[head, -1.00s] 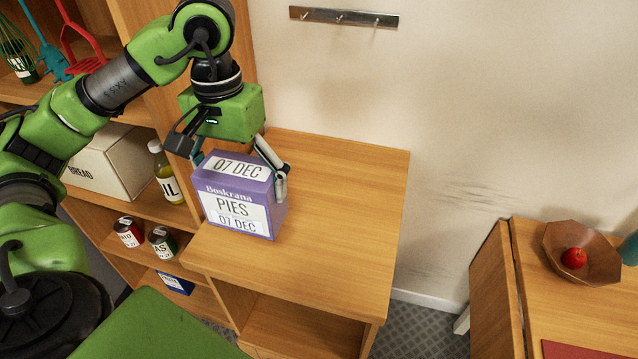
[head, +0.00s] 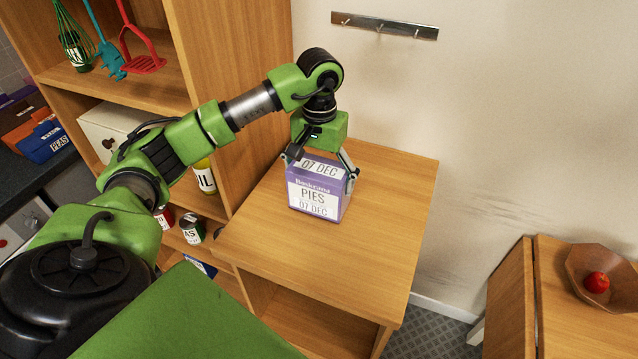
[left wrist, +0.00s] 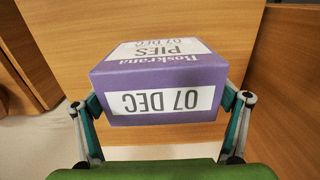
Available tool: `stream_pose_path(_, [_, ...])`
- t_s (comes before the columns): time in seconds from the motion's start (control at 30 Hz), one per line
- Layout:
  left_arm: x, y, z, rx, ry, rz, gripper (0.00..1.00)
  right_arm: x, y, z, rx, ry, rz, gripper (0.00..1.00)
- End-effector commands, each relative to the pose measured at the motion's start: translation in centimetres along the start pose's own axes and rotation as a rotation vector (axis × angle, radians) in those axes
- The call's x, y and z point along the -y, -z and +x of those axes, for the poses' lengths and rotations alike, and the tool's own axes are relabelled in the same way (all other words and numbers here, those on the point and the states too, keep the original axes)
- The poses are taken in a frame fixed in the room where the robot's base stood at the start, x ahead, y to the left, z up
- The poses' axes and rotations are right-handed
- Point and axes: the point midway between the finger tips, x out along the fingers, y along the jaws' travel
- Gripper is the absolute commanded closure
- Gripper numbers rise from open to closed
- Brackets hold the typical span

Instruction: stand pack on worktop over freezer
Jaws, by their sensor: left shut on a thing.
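The pack is a purple box (head: 318,187) labelled PIES and 07 DEC. My left gripper (head: 322,172) is shut on it from above, with a finger on each side. The pack is upright over the wooden cabinet top; I cannot tell whether its base touches the wood. In the left wrist view the pack (left wrist: 160,80) sits between both fingers, label toward the camera. A dark worktop (head: 14,178) shows at the far left, above a white appliance front (head: 22,228), perhaps the freezer. My right gripper is not in view.
The cabinet top (head: 385,215) is otherwise clear. Open shelves (head: 215,90) with utensils, a bottle and cans stand to its left. Blue and orange packs (head: 45,140) sit on the dark worktop. A table with a fruit bowl (head: 600,275) is at the right.

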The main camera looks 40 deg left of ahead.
Motion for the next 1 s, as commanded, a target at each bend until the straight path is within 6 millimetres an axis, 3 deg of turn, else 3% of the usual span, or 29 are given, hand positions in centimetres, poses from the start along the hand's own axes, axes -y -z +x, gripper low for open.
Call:
stream_pose_path(0.03, [0.0, -0.2, 0.3, 0.005, -0.001, 0.000, 0.48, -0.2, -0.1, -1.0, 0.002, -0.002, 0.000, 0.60])
stream_pose_path(0.2, [0.0, -0.1, 2.2, 0.001, -0.001, -0.001, 0.48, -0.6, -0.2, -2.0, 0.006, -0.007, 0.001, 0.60])
stream_pose_path(0.63, [0.0, -0.1, 3.1, -0.002, -0.001, 0.000, 0.48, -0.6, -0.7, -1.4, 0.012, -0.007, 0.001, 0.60])
stream_pose_path(0.67, [0.0, -0.1, 3.1, 0.000, 0.000, 0.000, 0.05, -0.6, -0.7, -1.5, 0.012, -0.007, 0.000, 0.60])
stream_pose_path(0.7, [0.0, -0.1, 3.0, 0.000, 0.000, 0.000, 0.00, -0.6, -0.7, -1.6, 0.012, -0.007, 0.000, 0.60])
stream_pose_path(1.0, [0.0, -0.1, 2.8, 0.000, -0.001, 0.000, 0.00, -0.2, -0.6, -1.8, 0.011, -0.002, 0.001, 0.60])
